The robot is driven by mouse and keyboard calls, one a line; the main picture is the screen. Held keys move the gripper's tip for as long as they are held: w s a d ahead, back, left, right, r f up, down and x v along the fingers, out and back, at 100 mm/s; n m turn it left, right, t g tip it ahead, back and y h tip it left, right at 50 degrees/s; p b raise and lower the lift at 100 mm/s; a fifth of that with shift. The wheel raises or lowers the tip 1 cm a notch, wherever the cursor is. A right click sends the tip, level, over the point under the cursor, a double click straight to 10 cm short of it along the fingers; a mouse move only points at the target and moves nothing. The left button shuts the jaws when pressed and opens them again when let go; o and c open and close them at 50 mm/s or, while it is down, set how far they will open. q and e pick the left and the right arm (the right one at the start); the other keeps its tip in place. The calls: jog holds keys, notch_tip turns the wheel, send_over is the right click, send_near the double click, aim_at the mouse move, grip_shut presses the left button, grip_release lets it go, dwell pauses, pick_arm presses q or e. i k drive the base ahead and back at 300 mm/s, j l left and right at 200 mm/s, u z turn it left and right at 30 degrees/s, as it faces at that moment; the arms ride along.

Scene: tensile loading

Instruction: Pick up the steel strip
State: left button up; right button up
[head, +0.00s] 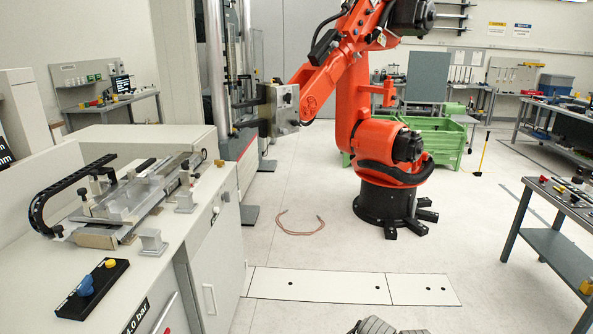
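A metal fixture (125,207) with flat silver plates, small posts and clamps sits on the light cabinet top at the left. Long, flat metal pieces lie along it, but I cannot tell which of them, if any, is the steel strip. A black cable chain (62,190) curves along its left side. I see neither of my grippers in the head view. A dark grey ridged part shows at the bottom edge, and I cannot make out what it is.
A large orange robot arm (348,110) stands on a black base in the middle. A black button box (92,289) sits on the cabinet's front corner. A green crate (440,143) stands behind the arm. A side table (560,215) is at the right. A cable loop (300,231) lies on otherwise open floor.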

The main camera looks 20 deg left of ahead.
aim_at(100, 208)
jog(key=i+j+u, duration=0.25)
jog(key=i+u, duration=0.15)
jog(key=i, duration=0.2)
jog(key=i+j+u, duration=0.1)
jog(key=i+u, duration=0.25)
jog(key=i, duration=0.2)
